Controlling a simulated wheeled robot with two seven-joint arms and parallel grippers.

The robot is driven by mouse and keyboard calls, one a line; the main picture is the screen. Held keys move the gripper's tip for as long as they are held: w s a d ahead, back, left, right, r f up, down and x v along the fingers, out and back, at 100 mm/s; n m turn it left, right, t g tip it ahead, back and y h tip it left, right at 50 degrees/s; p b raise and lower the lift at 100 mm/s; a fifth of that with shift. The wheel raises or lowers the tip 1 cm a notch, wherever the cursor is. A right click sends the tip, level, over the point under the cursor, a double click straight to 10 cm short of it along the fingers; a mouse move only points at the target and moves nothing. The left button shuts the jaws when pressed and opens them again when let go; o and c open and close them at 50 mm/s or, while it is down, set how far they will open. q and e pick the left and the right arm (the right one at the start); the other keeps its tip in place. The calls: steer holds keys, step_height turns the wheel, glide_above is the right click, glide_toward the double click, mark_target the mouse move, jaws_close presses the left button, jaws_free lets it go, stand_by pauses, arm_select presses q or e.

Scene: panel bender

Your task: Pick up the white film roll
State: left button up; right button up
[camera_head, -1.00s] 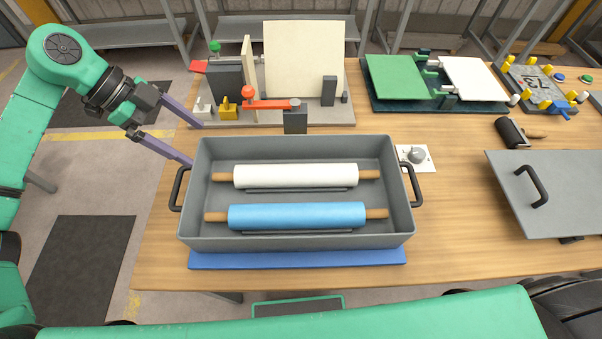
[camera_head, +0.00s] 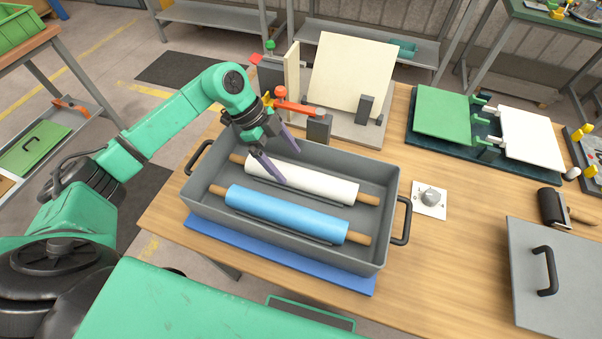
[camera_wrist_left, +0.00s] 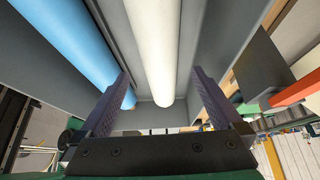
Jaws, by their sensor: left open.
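The white film roll (camera_head: 315,184) lies in a grey tray (camera_head: 204,205) with wooden ends showing, parallel to a blue film roll (camera_head: 285,213) in front of it. My left gripper (camera_head: 289,165) is open above the tray, over the left part of the white roll. In the left wrist view the white roll (camera_wrist_left: 152,45) runs between the two open fingers (camera_wrist_left: 158,103), and the blue roll (camera_wrist_left: 72,40) is to the left of it. I cannot tell whether the fingers touch the white roll. My right gripper is not in view.
The tray stands on a blue mat (camera_head: 330,283) on a wooden table (camera_head: 450,240). Behind it is a fixture with an upright cream panel (camera_head: 350,75) and an orange clamp (camera_head: 297,107). A knob plate (camera_head: 429,199) and a grey lid (camera_head: 575,275) are to the right.

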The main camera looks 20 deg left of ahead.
mark_target(296, 170)
arm_select(q)
steer(key=p+x, duration=0.1)
steer(key=x, duration=0.1)
steer(key=p+x, duration=0.1)
steer(key=x, duration=0.1)
steer(key=shift+d, duration=0.45)
steer(key=shift+f, duration=0.55)
steer(key=shift+r, duration=0.1)
jaws_close()
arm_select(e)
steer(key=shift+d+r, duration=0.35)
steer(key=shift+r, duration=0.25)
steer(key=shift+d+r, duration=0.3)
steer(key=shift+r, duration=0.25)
